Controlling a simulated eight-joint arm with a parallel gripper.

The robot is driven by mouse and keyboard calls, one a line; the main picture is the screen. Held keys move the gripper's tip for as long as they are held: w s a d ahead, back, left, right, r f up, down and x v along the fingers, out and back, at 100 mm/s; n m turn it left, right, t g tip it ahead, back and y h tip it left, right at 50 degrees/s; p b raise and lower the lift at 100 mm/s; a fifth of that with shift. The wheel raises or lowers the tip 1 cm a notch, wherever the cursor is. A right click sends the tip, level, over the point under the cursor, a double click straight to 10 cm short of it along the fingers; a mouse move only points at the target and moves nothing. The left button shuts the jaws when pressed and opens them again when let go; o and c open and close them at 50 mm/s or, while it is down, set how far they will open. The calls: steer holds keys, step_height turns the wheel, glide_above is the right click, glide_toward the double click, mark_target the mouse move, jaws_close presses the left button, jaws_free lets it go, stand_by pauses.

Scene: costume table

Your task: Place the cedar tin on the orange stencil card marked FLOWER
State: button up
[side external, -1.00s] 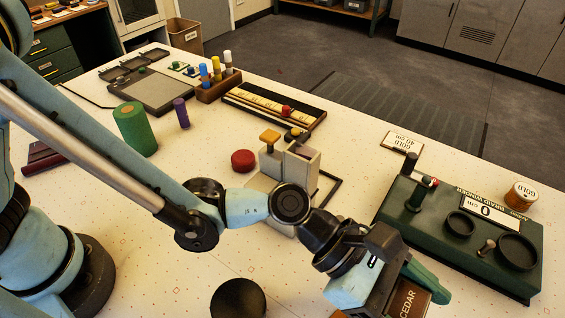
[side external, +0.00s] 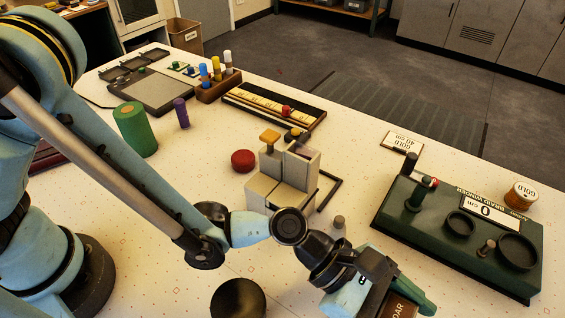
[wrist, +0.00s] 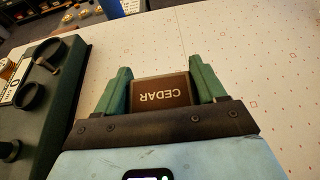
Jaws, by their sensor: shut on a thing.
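The cedar tin (wrist: 160,94) is a dark brown block with a pale CEDAR label, upside down in the wrist view. It sits between the two green fingers of my gripper (wrist: 160,84), which is shut on it. In the side view my gripper (side external: 408,298) is at the bottom edge, and the tin (side external: 400,308) is partly cut off there. Its height above the table cannot be told. No orange stencil card marked FLOWER shows in either current view.
A dark green braid winder board (side external: 455,250) stands right of my gripper and shows at left in the wrist view. A grey box stand (side external: 282,195), small grey peg (side external: 339,222) and dark round object (side external: 238,299) lie left. Bare white table (wrist: 240,65) lies beyond the tin.

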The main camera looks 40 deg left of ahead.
steer(key=shift+f, duration=0.2)
steer(key=o, duration=1.2)
steer(key=shift+c, duration=0.2)
steer(key=shift+r, duration=0.45)
steer(key=v, duration=1.2)
steer(key=shift+r, duration=0.25)
